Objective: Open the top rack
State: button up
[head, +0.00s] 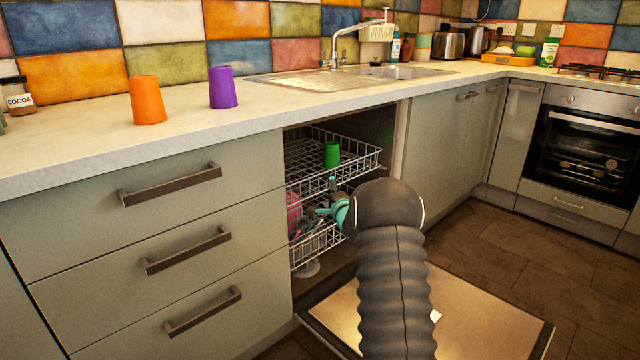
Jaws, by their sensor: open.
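The top rack (357,158) is a white wire basket in the open dishwasher under the counter. It sticks out a little past the cabinet front, with a green cup (332,154) standing in it. The lower rack (322,247) is below it and holds a pink item (293,212) and other pieces that are hard to make out. My gripper (331,197), with teal fingers, is open near the front of the racks, just below the top rack's front edge. My arm hides part of the lower rack. I cannot tell whether the fingers touch any wire.
The dishwasher door (480,318) lies folded down near the floor, partly under my arm. Drawers with bar handles (190,250) stand to the left. An orange cup (147,100) and a purple cup (222,87) stand on the counter (185,137). Floor (540,255) is clear at right.

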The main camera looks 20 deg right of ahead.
aim_at(320, 183)
jog(key=shift+w+d, duration=0.15)
jog(key=shift+w, duration=3)
